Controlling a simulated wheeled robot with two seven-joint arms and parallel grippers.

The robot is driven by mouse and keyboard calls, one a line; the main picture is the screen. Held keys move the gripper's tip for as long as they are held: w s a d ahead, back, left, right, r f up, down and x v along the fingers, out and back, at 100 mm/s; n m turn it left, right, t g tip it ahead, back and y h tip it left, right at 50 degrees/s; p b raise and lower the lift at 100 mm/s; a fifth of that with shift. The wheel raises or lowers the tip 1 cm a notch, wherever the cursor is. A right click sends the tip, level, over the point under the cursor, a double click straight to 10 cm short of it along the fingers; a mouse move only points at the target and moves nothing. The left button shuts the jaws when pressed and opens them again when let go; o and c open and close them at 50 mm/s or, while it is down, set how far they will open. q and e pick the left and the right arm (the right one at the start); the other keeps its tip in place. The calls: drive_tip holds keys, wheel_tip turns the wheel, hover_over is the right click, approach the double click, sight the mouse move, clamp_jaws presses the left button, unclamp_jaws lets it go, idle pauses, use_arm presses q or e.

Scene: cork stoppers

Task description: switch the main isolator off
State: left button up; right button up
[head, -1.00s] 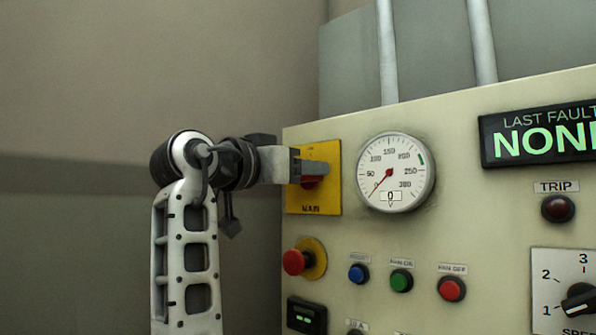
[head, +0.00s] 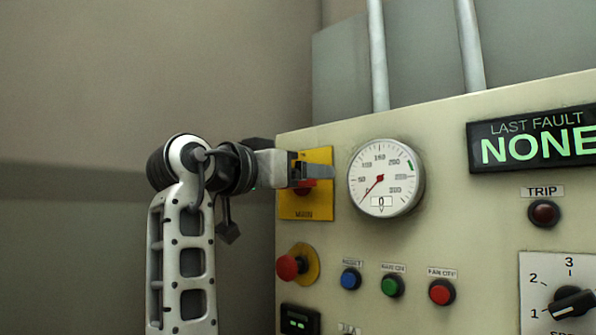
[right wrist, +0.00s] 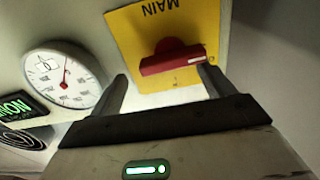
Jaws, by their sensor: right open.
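The main isolator is a yellow plate (head: 318,208) with a red handle (head: 304,187) at the panel's upper left. In the right wrist view the plate (right wrist: 206,25) appears upside down, with MAIN at the top. The red handle (right wrist: 172,62) lies roughly crosswise there, spanning much of the gap between my fingertips. My right gripper (head: 325,171) is in front of the plate and partly hides the handle. In the wrist view my right gripper (right wrist: 163,74) is open. One fingertip is close to the handle's right end; I cannot tell whether they touch. My left gripper is not visible.
A round gauge (head: 386,178) sits just right of the isolator. A red mushroom button (head: 289,267) is below it, with blue, green and red buttons (head: 440,292) to the right. The display (head: 534,142) reads NONE. Left of the panel is open space.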

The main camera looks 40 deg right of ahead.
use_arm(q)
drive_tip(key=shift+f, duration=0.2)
use_arm(e)
drive_tip(key=shift+w+a+f+n+y, duration=0.1)
drive_tip(key=shift+w+f+n+y, duration=0.15)
drive_tip(key=shift+f, duration=0.3)
drive_tip(key=shift+w+f+n+y, duration=0.1)
drive_tip(key=shift+w+f+n, duration=0.05)
drive_tip(key=shift+w+f, duration=0.3)
drive_tip(key=shift+s+a+f, duration=0.15)
drive_tip(key=shift+a, duration=0.15)
use_arm(q)
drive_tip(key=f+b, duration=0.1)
drive_tip(key=b, duration=0.2)
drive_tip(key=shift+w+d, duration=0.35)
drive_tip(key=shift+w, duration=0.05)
use_arm(e)
drive_tip(key=s+a+r, duration=0.1)
drive_tip(key=s+a, duration=0.1)
drive_tip(key=a, duration=1.3)
drive_tip(key=shift+s+r+m, duration=0.2)
drive_tip(key=shift+r+m, duration=0.15)
drive_tip(key=shift+m, duration=0.05)
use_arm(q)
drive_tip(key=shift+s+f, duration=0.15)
